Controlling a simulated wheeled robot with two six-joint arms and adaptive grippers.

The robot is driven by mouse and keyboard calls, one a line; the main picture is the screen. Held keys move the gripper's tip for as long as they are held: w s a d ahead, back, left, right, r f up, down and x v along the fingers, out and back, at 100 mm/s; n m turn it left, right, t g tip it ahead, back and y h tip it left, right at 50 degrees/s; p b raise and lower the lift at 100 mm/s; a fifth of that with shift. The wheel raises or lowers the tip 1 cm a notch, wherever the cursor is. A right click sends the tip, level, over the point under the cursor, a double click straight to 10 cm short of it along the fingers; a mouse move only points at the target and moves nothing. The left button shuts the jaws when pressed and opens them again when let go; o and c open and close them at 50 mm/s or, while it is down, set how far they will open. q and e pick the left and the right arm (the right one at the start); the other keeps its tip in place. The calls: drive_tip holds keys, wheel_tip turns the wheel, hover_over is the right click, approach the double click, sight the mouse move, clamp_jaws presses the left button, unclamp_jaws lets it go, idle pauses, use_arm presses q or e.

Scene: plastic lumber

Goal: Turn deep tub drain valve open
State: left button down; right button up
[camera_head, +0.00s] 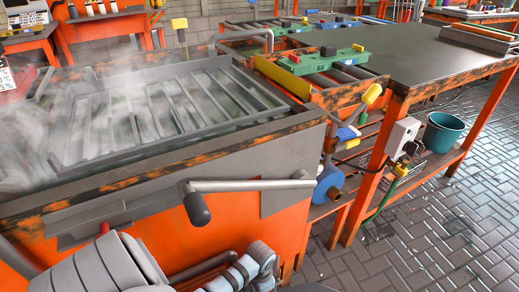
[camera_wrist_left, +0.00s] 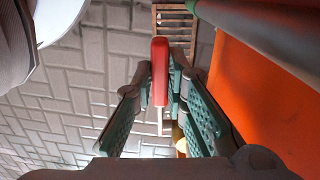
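The red valve handle (camera_wrist_left: 160,72) shows in the left wrist view, long and narrow, beside the orange side (camera_wrist_left: 278,85) of the tub. My left gripper (camera_wrist_left: 162,85) has its two green-padded fingers apart on either side of it. The right finger looks very close to it; I cannot tell if it touches. In the head view the tub (camera_head: 185,170) steams around a metal grate, and my grey arm hides the area below its front. A small red tip shows above that arm; I cannot tell whether it is the handle. My right gripper is not in view.
A grey lever pipe (camera_head: 250,185) with a dark grip crosses the tub's front. A metal-topped table (camera_head: 400,60) stands at the right, with a teal bucket (camera_head: 442,132) on its lower shelf. The paved floor (camera_head: 430,230) at the right is free.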

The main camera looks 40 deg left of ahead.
use_arm(q)
drive_tip(key=shift+r, duration=0.1)
drive_tip(key=shift+w+d+r+g+y+p, duration=0.1)
drive_tip(key=shift+w+r+g+y+p, duration=0.25)
drive_tip(key=shift+r+g+p, duration=0.6)
drive_tip(key=shift+f+g+p, duration=0.2)
drive_tip(key=shift+g+p, duration=0.1)
drive_tip(key=shift+g, duration=0.05)
drive_tip(key=c, duration=1.6)
unclamp_jaws()
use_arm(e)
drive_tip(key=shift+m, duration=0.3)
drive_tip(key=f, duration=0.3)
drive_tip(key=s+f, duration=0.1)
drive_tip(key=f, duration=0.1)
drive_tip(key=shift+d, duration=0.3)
use_arm(q)
drive_tip(key=shift+r, duration=0.1)
drive_tip(key=v, duration=1.2)
